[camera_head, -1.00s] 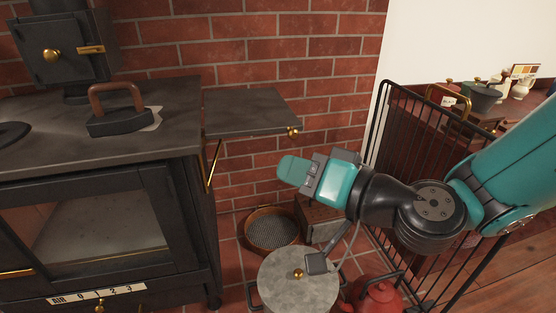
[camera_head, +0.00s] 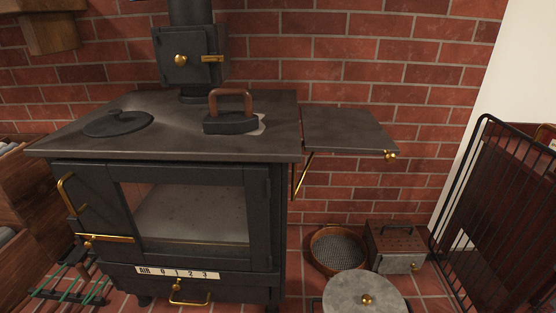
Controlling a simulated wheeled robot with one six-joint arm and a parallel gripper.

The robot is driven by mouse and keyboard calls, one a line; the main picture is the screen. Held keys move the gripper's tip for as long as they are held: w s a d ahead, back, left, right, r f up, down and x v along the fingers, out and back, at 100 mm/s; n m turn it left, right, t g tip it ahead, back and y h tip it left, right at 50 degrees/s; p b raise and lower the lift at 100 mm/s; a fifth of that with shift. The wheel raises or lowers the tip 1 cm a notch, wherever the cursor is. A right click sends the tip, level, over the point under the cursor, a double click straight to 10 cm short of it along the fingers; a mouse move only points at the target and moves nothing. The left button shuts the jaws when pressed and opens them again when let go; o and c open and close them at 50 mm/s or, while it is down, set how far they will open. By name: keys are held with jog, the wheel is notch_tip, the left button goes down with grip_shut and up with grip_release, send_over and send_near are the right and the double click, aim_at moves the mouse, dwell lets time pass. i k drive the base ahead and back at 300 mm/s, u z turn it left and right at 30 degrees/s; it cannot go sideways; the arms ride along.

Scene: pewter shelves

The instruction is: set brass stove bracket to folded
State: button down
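The brass stove bracket (camera_head: 302,177) is on the right side of the black stove (camera_head: 215,160). It slants from low on the stove's side up to the underside of the side shelf (camera_head: 350,131). The side shelf stands out level from the stove top, with a brass knob (camera_head: 390,155) at its front right corner. The shelf's top is bare. The bracket's upper end is partly hidden under the shelf. My gripper is not in the current view.
A flat iron (camera_head: 231,120) stands on the stove top near the shelf. A round sieve (camera_head: 338,250), a metal box (camera_head: 394,247) and a grey lidded pot (camera_head: 364,296) stand on the floor below the shelf. A black fireguard (camera_head: 490,210) stands at right.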

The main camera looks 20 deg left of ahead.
aim_at(294, 189)
jog(key=u, duration=1.15)
jog(key=k, duration=0.75)
jog(key=z, duration=0.95)
jog(key=i, duration=1)
